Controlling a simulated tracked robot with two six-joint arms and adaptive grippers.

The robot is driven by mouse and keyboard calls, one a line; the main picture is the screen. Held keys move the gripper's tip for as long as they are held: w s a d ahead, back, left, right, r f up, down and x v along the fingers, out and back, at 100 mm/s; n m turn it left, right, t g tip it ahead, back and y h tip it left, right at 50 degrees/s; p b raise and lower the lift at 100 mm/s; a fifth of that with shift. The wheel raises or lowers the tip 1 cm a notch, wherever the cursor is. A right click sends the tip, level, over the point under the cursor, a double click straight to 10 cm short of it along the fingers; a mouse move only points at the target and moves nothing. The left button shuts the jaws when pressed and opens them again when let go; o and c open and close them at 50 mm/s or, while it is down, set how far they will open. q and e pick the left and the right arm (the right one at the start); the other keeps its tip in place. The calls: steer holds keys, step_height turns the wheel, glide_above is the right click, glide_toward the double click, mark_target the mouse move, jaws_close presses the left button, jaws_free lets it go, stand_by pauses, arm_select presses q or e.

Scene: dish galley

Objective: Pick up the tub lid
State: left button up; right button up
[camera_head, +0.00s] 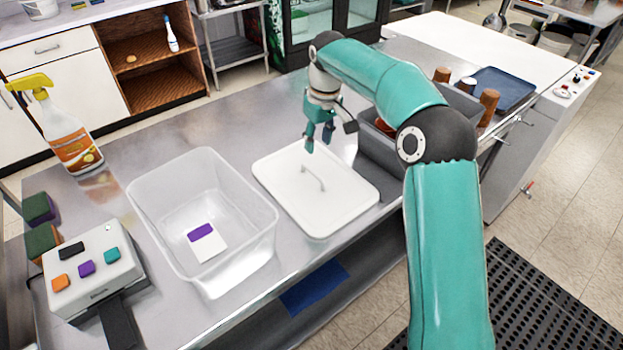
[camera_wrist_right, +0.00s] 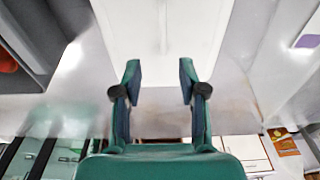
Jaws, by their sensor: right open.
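The white tub lid (camera_head: 315,187) lies flat on the steel counter, with a small raised handle (camera_head: 313,178) in its middle. It also shows in the right wrist view (camera_wrist_right: 160,30), beyond the fingertips. The clear tub (camera_head: 203,215) stands just left of the lid, with a purple and white label in its bottom. My right gripper (camera_head: 319,143) is over the lid's far edge, pointing down, apart from the handle. In the right wrist view the right gripper (camera_wrist_right: 160,72) is open and empty between its fingers. My left gripper is not in view.
A grey bin (camera_head: 385,160) stands right of the lid, partly behind my right arm. A box with coloured buttons (camera_head: 92,275), sponges (camera_head: 40,225) and a spray bottle (camera_head: 65,130) are at the left. The counter behind the tub is clear. A blue tray (camera_head: 502,88) is at the far right.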

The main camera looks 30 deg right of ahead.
mark_target(313, 171)
steer(key=f, duration=0.6)
steer(key=shift+w+f, duration=0.35)
steer(key=shift+w, duration=0.05)
steer(key=f, duration=0.1)
steer(key=f+p, duration=0.1)
steer(key=f, duration=0.2)
steer(key=shift+w+a+f, duration=0.2)
steer(key=shift+a, duration=0.1)
steer(key=shift+w+f+p, duration=0.1)
steer(key=shift+f+p, duration=0.2)
steer(key=shift+f, duration=0.2)
jaws_close()
